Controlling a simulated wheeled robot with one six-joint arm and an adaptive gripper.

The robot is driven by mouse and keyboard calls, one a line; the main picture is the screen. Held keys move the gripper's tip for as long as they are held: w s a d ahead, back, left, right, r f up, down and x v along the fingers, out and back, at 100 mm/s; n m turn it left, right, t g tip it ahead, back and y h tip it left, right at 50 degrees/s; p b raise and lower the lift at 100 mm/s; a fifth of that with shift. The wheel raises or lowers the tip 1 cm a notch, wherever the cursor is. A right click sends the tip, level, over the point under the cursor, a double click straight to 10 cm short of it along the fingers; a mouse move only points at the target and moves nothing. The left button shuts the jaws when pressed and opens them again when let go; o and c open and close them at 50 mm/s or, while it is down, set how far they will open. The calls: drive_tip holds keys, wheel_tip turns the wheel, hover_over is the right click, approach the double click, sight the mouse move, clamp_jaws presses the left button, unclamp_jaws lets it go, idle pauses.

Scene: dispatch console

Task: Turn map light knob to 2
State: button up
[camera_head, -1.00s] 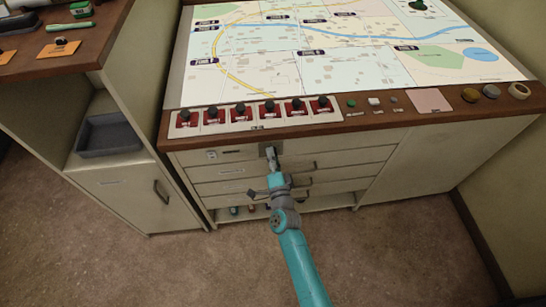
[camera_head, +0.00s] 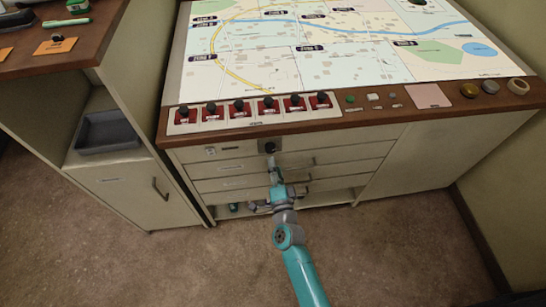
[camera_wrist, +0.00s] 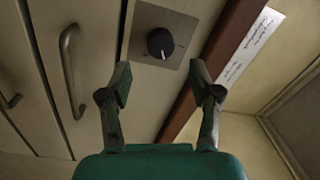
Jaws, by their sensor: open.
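The round black knob (camera_head: 270,147) sits on a square grey metal plate on the console's front, just under the brown edge. In the wrist view the knob (camera_wrist: 160,43) shows with a small light mark near its lower edge; I cannot read any numbers around it. My gripper (camera_head: 274,166) is just below and in front of the knob in the head view. In the wrist view my gripper (camera_wrist: 158,78) is open and empty, its two fingers apart. The knob shows above and between the fingertips, and neither finger appears to touch it.
Drawers with bar handles (camera_wrist: 68,70) lie beside and below the knob. The brown console edge (camera_wrist: 215,60) juts above it. Red switches (camera_head: 240,108) line the console top below the map (camera_head: 330,45). A side cabinet (camera_head: 130,185) stands at left; open floor lies in front.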

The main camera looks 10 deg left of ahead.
drive_tip(key=v, duration=0.6)
drive_tip(key=shift+s, duration=0.2)
drive_tip(key=s+d+n+h, duration=0.3)
drive_tip(key=s+d+n, duration=0.2)
drive_tip(key=s+d, duration=1.3)
drive_tip(key=s+d+r+n+g+h, duration=0.1)
drive_tip(key=s+d+r+n, duration=0.1)
drive_tip(key=s+r, duration=0.5)
drive_tip(key=s+d+r+n+g+h, duration=0.1)
drive_tip(key=s+d+r+n, duration=0.1)
drive_tip(key=s+r, duration=0.5)
drive_tip(key=s+n, duration=0.1)
drive_tip(key=s, duration=0.5)
drive_tip(key=shift+s+d+n+g+h, duration=0.2)
drive_tip(key=shift+d+n+g+h, duration=0.15)
drive_tip(key=shift+n+g+h, duration=0.05)
